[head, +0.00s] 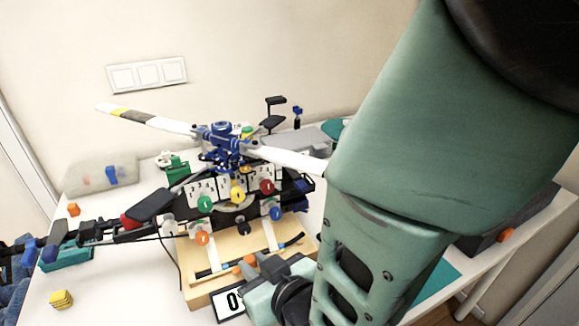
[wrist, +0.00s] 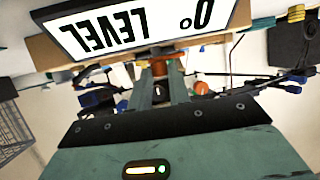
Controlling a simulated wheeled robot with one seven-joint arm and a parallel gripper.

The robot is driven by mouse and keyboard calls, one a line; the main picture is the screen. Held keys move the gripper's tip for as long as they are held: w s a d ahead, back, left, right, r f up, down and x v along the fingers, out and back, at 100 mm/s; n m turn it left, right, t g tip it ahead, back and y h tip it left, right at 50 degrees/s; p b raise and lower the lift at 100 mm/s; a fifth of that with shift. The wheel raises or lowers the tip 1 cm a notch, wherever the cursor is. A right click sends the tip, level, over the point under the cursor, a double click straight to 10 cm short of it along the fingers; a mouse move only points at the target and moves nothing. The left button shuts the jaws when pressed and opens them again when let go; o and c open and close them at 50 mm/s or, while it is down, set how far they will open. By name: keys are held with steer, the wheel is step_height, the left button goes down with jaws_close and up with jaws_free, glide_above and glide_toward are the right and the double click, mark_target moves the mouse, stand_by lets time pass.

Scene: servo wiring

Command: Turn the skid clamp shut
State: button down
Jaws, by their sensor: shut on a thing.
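The skid clamp's orange part (head: 248,260) shows in the head view at the front of the wooden stand (head: 197,296), by the skids of a model helicopter (head: 222,150). My gripper (head: 254,267) reaches it from the lower right. In the wrist view my gripper (wrist: 160,78) has its two fingers either side of the orange clamp part (wrist: 159,67) and is shut on it. The fingers and arm hide much of the clamp, so its exact turn cannot be told.
A sign reading LEVEL 0° (wrist: 135,30) is on the stand's front, close to my gripper. Coloured round tags (head: 205,204) hang on the helicopter's side.

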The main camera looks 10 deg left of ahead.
steer(key=shift+m, duration=0.3)
steer(key=m+h, duration=0.1)
steer(key=m+t+h+p, duration=0.1)
steer(key=a+m+t+h, duration=0.1)
steer(key=shift+s+r+h+p, duration=0.1)
steer(key=shift+s+h+p, duration=0.2)
steer(key=shift+h+p, duration=0.1)
steer(key=m+h+p, duration=0.1)
steer(key=m+h, duration=0.1)
steer(key=a+m+t+h+p, duration=0.1)
steer(key=m+h+p, duration=0.1)
steer(key=m+h, duration=0.1)
steer(key=shift+s+t, duration=0.1)
steer(key=shift+t, duration=0.2)
steer(key=m+h, duration=0.1)
steer(key=m+h+p, duration=0.1)
steer(key=h, duration=0.1)
steer(key=m+h, duration=0.2)
steer(key=shift+a+g+p, duration=0.3)
steer(key=shift+a+g, duration=0.1)
steer(key=shift+w+a+m+g+h, duration=0.2)
steer(key=shift+m+g+h, duration=0.3)
steer(key=shift+m+h, duration=0.5)
steer(key=shift+w+a+m+g+h, duration=0.15)
steer(key=shift+m+g+h, duration=0.35)
steer(key=shift+m+h, duration=0.45)
steer(key=shift+h, duration=0.25)
steer(key=c, duration=1.3)
jaws_free()
